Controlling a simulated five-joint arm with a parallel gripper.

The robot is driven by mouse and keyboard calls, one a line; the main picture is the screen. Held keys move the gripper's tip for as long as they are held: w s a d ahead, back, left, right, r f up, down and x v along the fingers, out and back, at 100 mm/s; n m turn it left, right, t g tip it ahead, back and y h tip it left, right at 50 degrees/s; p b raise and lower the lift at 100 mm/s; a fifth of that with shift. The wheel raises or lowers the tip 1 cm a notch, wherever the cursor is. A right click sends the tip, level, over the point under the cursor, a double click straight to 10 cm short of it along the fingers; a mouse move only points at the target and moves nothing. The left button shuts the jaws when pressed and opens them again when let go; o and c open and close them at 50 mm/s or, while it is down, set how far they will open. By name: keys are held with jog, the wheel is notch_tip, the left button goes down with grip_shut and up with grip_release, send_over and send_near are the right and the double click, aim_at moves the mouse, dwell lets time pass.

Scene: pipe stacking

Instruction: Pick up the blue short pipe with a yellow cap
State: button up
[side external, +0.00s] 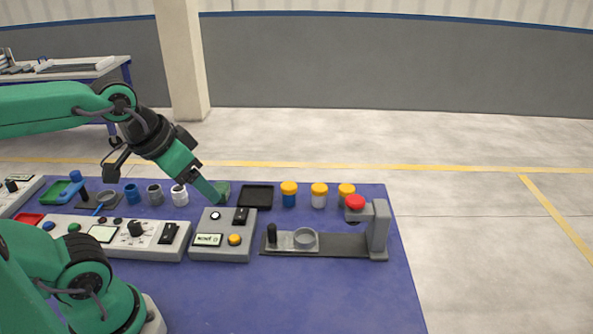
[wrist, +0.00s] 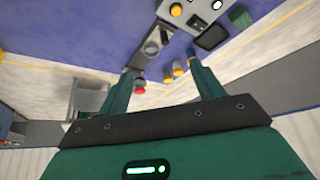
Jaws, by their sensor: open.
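The blue short pipe with a yellow cap (side external: 289,195) stands upright on the blue table, leftmost in a row of yellow-capped pipes. In the wrist view a small blue shape (wrist: 190,52), probably this pipe, shows near the tip of the right finger. My gripper (side external: 212,196) points down and right above the table, left of the capped pipes and apart from them. In the wrist view my gripper (wrist: 158,66) has its two fingers wide apart, with nothing held between them.
Beside the blue pipe stand a white capped pipe (side external: 319,196) and a third capped pipe (side external: 346,190). A black tray (side external: 255,196) lies left of them. A grey press with a red knob (side external: 378,230) is in front. Uncapped pipes (side external: 155,194) and control boxes (side external: 222,240) stand left.

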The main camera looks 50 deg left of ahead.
jog(key=w+a+r+g, duration=0.1)
jog(key=w+a, duration=0.1)
jog(key=w, duration=0.6)
jog(key=g, duration=0.5)
send_over(289, 196)
jog(key=a, duration=0.2)
jog(key=f, duration=1.5)
jog(key=shift+w+d, duration=0.25)
jog(key=shift+w, duration=0.05)
jog(key=shift+w+a+f, duration=0.15)
jog(key=shift+f, duration=0.25)
jog(key=shift+f, duration=1.3)
jog(key=shift+f, duration=0.1)
